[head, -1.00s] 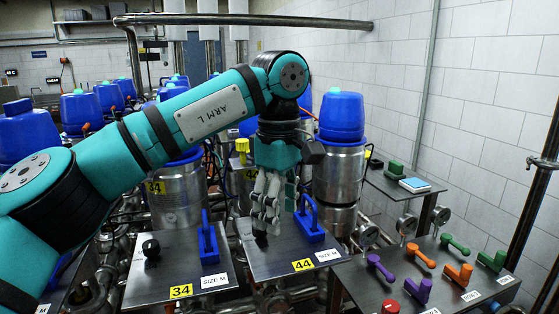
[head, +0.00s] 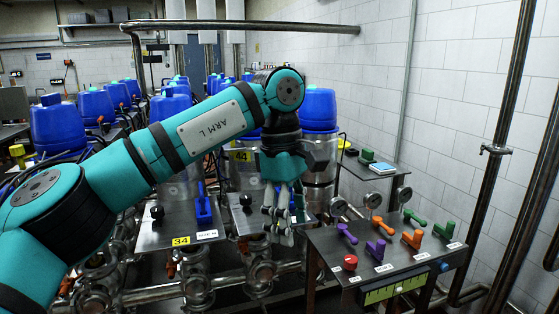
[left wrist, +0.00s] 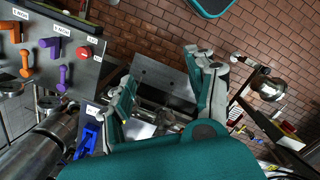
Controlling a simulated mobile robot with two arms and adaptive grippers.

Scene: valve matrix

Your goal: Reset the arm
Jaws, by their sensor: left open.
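My left arm (head: 150,150), teal with black bands, reaches in from the left in the head view. Its gripper (head: 278,230) hangs fingers-down and open, with nothing seen between the fingers. It overlaps the dark panel beside the "34" panel (head: 165,228), so its height above it is hard to tell. In the left wrist view the two fingers (left wrist: 166,88) are spread apart, with floor and a metal plate beyond. A blue handle (left wrist: 88,132) shows left of them. My right gripper is not in view.
A console (head: 330,252) with purple, orange and green handles and a red knob (head: 350,262) stands right of the gripper. Metal pipes and valves (head: 195,280) run below the panels. Blue-capped tanks (head: 319,108) stand behind.

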